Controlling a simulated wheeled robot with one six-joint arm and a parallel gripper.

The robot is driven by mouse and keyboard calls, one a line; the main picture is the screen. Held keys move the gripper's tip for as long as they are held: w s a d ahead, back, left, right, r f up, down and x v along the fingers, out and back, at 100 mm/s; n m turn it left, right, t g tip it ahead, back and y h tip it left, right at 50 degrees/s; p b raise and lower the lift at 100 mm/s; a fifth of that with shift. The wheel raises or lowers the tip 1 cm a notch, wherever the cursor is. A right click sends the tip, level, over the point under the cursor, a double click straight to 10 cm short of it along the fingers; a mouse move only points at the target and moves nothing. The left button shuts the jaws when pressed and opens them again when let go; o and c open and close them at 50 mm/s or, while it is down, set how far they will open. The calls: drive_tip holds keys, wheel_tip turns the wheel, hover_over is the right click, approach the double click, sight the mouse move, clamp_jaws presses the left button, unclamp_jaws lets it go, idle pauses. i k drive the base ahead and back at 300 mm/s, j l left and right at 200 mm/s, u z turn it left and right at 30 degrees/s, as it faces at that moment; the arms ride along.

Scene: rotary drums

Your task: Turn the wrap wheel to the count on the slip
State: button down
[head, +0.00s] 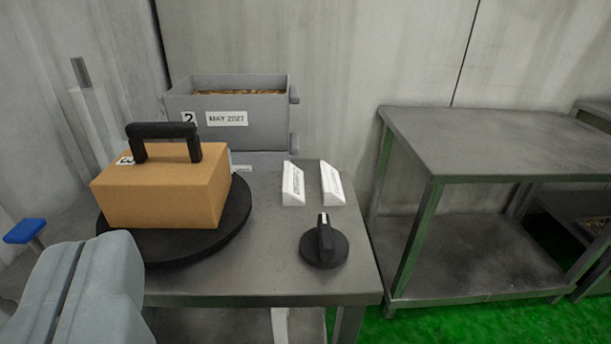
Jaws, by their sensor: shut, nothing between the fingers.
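A tan box (160,195) with a black handle on top and a small label "3" sits on a round black turntable (222,232) at the left of the steel table. A black knob (324,247) with a raised grip and a white mark on its top stands at the table's right front. Two white wedge-shaped slips (293,184) and (332,184) stand behind the knob; their print is too small to read. My gripper (85,290) is at the lower left, grey, shut and empty, in front of the turntable, apart from the knob.
Stacked grey bins (228,112), marked "2" and "MAY 2027", stand behind the box. A blue-topped part (25,231) is at the far left. A bare steel table (500,146) stands to the right across a gap with green floor (450,324).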

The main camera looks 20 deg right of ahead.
sight(323, 246)
drive_tip(key=k+l, duration=0.15)
drive_tip(key=l, duration=0.25)
drive_tip(key=k+l+u, duration=0.1)
drive_tip(key=l, duration=0.25)
drive_tip(key=k+l, duration=0.15)
drive_tip(key=l, duration=0.2)
drive_tip(key=k+l+u, duration=0.1)
drive_tip(key=l, duration=0.3)
drive_tip(key=k+l+u, duration=0.1)
drive_tip(key=l, duration=0.25)
drive_tip(key=k, duration=0.1)
